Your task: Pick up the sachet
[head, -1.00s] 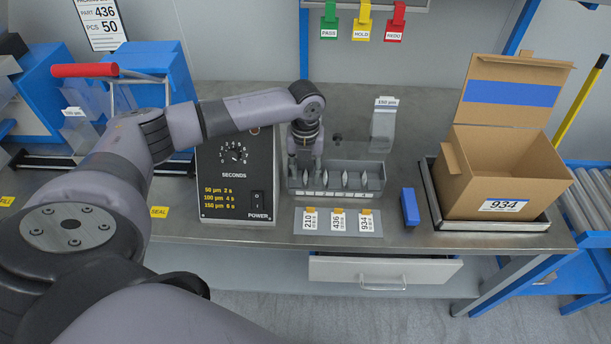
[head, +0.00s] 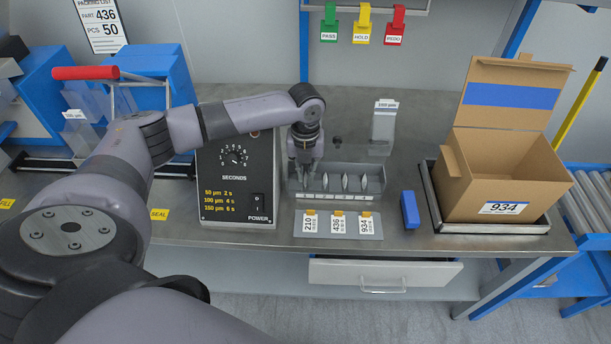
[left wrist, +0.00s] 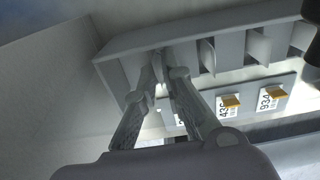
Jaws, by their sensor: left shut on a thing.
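A grey slotted rack (head: 372,176) with numbered slots stands on the metal bench. Several thin, pale, leaf-shaped sachets (head: 345,183) stand upright in its slots, and two show in the left wrist view (left wrist: 207,56). My left gripper (head: 304,186) points down into the left end of the rack, at the first slot. In the left wrist view its fingers (left wrist: 162,66) are shut on a thin sachet, mostly hidden between them. The held sachet is still within the rack. My right gripper is in neither view.
A tag plate (head: 338,233) lies in front of the rack, with a blue block (head: 410,209) to its right. A timer box (head: 235,205) stands close left. A clear bag (head: 383,127) is behind. An open carton (head: 490,192) sits at right.

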